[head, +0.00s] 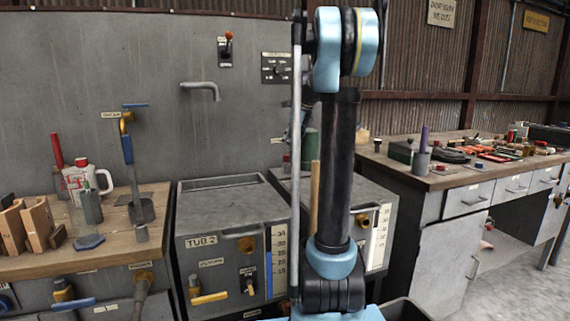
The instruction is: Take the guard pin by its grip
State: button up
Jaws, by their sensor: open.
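I cannot make out the guard pin for certain in the head view. A purple upright grip (424,139) stands in a grey holder (419,164) on the right bench. A red upright grip (57,150) stands on the left bench. I cannot tell whether either belongs to the guard pin. My arm rises through the middle of the view and hides part of the wall and tubs behind it. My gripper does not show in this view.
A left bench (110,250) holds wooden blocks (38,222), a white-and-red jug (88,183) and a blue-handled lever (127,147). Tub 2 (207,241) stands beside it, with another tub to its right. The right bench (448,182) carries several small items. Floor (490,275) shows at right.

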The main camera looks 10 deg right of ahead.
jog(key=shift+x, duration=2.95)
jog(key=shift+s+a, duration=0.1)
grip_shut()
notch_tip(320, 180, up, 28)
